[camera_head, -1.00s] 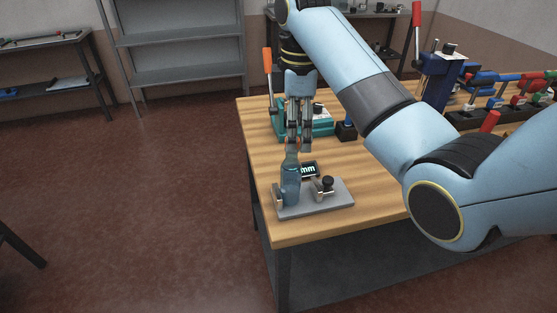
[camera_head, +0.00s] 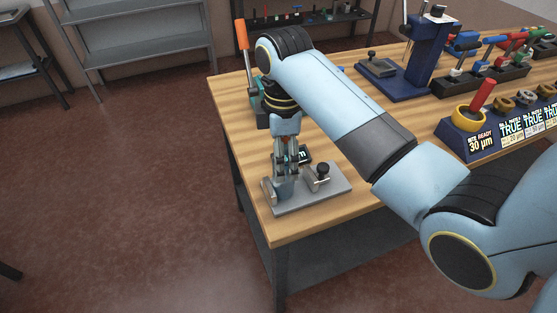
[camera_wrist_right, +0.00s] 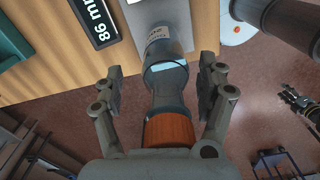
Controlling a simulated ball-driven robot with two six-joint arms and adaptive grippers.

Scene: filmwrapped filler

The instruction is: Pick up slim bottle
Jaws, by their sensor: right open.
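The slim bottle (camera_head: 284,190) stands upright on a grey fixture plate (camera_head: 325,198) at the near left corner of the wooden workbench. It is blue-grey and translucent. My right gripper (camera_head: 286,168) points down over it, with its fingers around the bottle's upper part. In the right wrist view the bottle (camera_wrist_right: 166,78) lies between the two open fingers (camera_wrist_right: 162,86), with a visible gap on each side. Its orange-brown top (camera_wrist_right: 168,130) is close to the palm.
A blue press (camera_head: 425,60) and a gauge stand (camera_head: 475,130) are farther right. Bare wood (camera_head: 355,185) lies between.

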